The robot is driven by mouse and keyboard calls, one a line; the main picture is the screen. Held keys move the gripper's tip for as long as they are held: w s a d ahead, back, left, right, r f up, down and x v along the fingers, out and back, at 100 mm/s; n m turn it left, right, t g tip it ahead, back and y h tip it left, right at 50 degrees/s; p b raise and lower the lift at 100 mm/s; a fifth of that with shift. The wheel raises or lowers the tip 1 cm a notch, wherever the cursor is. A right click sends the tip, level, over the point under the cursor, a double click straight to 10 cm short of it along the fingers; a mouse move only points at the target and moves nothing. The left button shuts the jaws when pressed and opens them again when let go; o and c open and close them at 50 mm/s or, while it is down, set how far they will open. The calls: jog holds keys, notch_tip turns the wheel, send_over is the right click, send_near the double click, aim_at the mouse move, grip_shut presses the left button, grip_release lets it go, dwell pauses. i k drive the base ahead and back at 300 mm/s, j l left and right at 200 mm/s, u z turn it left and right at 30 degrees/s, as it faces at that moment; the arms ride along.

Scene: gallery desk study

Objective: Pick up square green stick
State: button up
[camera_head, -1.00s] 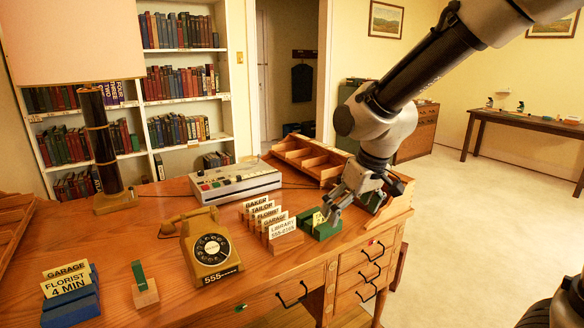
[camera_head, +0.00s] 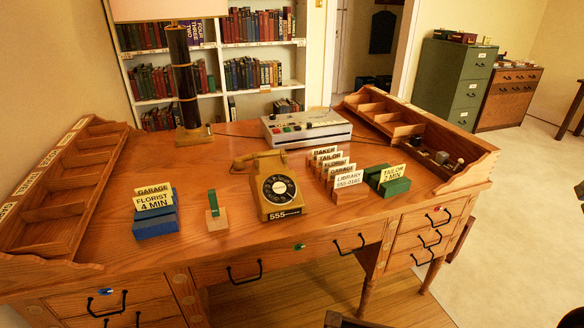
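The square green stick (camera_head: 213,202) stands upright in a small light wooden block (camera_head: 216,221) on the desk. It is between the blue card holder (camera_head: 156,219) on its left and the tan rotary telephone (camera_head: 278,190) on its right. A strip of bare desk separates it from each.
The desk (camera_head: 108,236) is clear in front of the stick. Right of the telephone stand a wooden card rack (camera_head: 350,194) and a green card holder (camera_head: 396,187). Behind are a lamp (camera_head: 185,75) and a grey switch box (camera_head: 307,128). Raised wooden trays edge both sides.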

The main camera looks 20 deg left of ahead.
aim_at(213, 197)
jog(key=u, duration=1.5)
jog(key=i+l+z, duration=0.15)
jog(key=i, duration=0.2)
jog(key=i+l+z, duration=0.15)
jog(key=i, duration=0.25)
